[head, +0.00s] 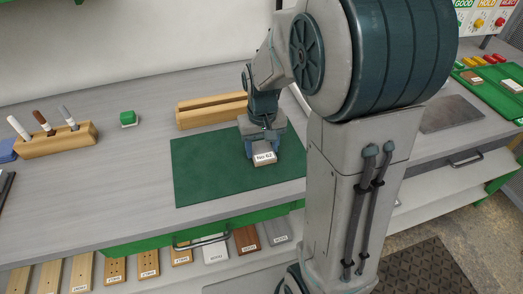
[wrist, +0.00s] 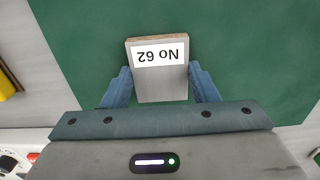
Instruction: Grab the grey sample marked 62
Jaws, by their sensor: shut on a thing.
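The grey sample marked 62 (wrist: 160,88) is a small block with a white label reading "No 62". It is between the two blue fingers of my gripper (wrist: 160,90), which are shut on its sides. In the head view the sample (head: 264,160) shows below my gripper (head: 262,152), over the green mat (head: 205,180). I cannot tell whether the sample rests on the mat or is slightly above it.
A wooden block (head: 212,111) lies behind the mat. A green tray (head: 505,105) with samples is at the far right. Labelled boards line the front shelf.

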